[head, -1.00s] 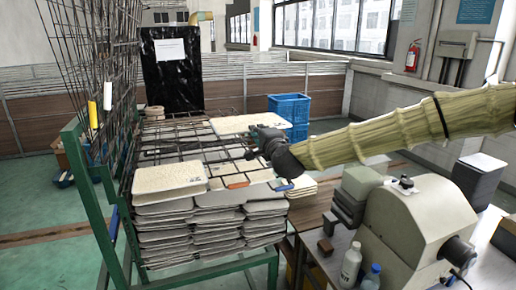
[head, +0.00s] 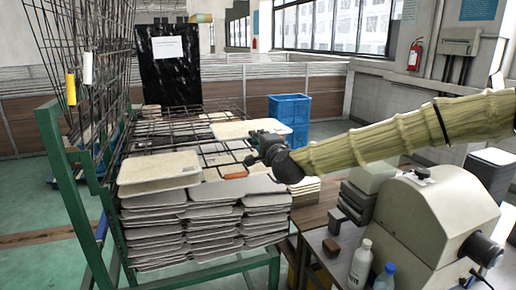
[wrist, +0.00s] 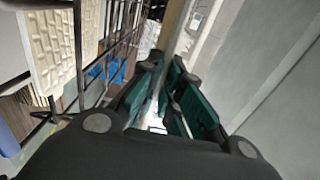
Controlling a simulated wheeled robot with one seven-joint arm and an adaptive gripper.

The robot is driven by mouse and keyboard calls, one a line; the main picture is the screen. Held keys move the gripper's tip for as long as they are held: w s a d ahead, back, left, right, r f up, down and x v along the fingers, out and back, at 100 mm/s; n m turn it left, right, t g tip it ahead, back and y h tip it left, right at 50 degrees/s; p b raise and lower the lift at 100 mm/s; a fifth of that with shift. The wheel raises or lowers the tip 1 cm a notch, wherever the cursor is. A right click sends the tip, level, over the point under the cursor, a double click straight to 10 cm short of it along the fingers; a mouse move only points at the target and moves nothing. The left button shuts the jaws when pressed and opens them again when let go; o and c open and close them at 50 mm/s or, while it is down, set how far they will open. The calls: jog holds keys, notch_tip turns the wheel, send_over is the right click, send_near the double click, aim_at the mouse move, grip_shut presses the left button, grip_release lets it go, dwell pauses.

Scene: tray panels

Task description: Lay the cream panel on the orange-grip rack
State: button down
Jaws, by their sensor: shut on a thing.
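The cream panel (head: 236,129) is held roughly level above the wire racks in the head view. My gripper (head: 263,143) is at its near edge, shut on it. In the wrist view, the fingers (wrist: 168,88) close around a thin strip that looks like the panel edge-on (wrist: 182,35). The orange grip (head: 235,175) is at the near edge of a rack lying flat, below and slightly left of my gripper. The rack's wires (head: 180,143) run back from there, partly hidden by the panel and gripper. I cannot tell how high the panel is above it.
Another cream panel (head: 158,168) lies on the near left. Stacked trays (head: 205,230) fill the green frame (head: 75,185). Racks with yellow and white grips (head: 87,68) lean upright at left. A bench machine (head: 425,225) and bottles (head: 361,262) stand at right, below my arm.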

jog(key=shift+a+f, duration=0.1)
jog(key=shift+f, duration=0.25)
notch_tip(320, 180, down, 8)
jog(key=b, duration=0.4)
jog(key=shift+b, duration=0.3)
jog(key=shift+f, duration=0.15)
dwell(0.7)
dwell(0.3)
jog(key=c, duration=1.5)
grip_release()
jog(key=shift+f+b, duration=0.45)
jog(key=shift+b, duration=0.15)
jog(key=shift+s, duration=0.25)
